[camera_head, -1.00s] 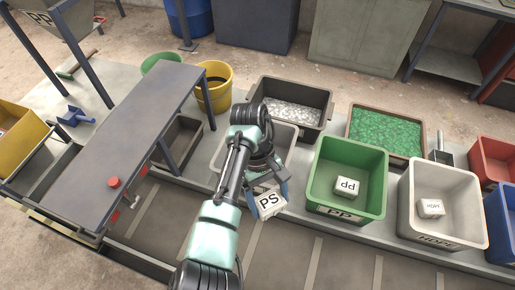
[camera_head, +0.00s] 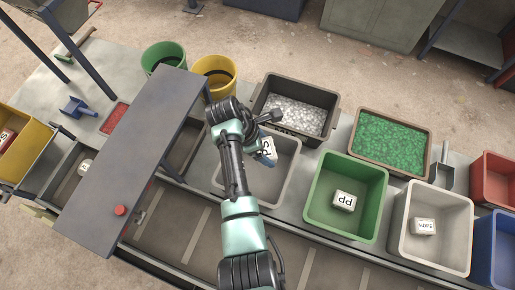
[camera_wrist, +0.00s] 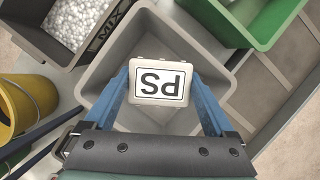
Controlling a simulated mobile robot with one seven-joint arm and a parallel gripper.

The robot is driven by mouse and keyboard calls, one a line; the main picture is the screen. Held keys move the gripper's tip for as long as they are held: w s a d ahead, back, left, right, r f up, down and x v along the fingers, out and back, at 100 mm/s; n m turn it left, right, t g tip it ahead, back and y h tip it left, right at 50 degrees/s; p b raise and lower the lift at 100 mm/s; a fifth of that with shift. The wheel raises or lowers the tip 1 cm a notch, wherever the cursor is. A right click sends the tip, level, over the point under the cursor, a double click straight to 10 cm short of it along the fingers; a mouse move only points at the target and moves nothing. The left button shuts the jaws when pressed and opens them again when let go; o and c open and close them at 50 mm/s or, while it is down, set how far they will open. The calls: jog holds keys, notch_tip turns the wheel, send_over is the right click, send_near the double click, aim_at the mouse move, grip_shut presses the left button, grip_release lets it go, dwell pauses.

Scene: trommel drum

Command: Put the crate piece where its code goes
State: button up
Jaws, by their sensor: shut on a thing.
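A white piece marked PS (camera_wrist: 161,83) is held between the blue fingers of my gripper (camera_wrist: 164,90) in the wrist view. In the head view the piece (camera_head: 267,148) shows partly beside my gripper (camera_head: 264,152), above a light grey bin (camera_head: 288,178). In the wrist view this grey bin (camera_wrist: 100,62) opens below the piece. No label on it can be read. A green bin (camera_head: 345,195) holds a white piece marked PP (camera_head: 344,201). A pale bin (camera_head: 432,228) holds a white piece marked HDPE (camera_head: 424,226).
A dark tray of white pellets (camera_head: 297,106) and a brown tray of green pellets (camera_head: 391,142) stand behind the bins. Red (camera_head: 493,178) and blue bins stand far right, a yellow bin (camera_head: 22,137) far left. A grey raised table (camera_head: 128,160) stands left of my arm.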

jog(key=shift+s+f+b, duration=0.15)
jog(key=shift+s+b, duration=0.15)
jog(key=shift+b, duration=0.05)
jog(key=shift+s+a+f+b, duration=0.1)
jog(key=shift+f+b, duration=0.25)
jog(key=shift+b, duration=0.05)
notch_tip(320, 180, down, 3)
jog(key=b, duration=0.3)
jog(key=shift+f, duration=0.15)
jog(key=shift+f+b, duration=0.7)
jog(key=shift+b, duration=0.15)
jog(key=o, duration=1.1)
jog(key=shift+r, duration=0.1)
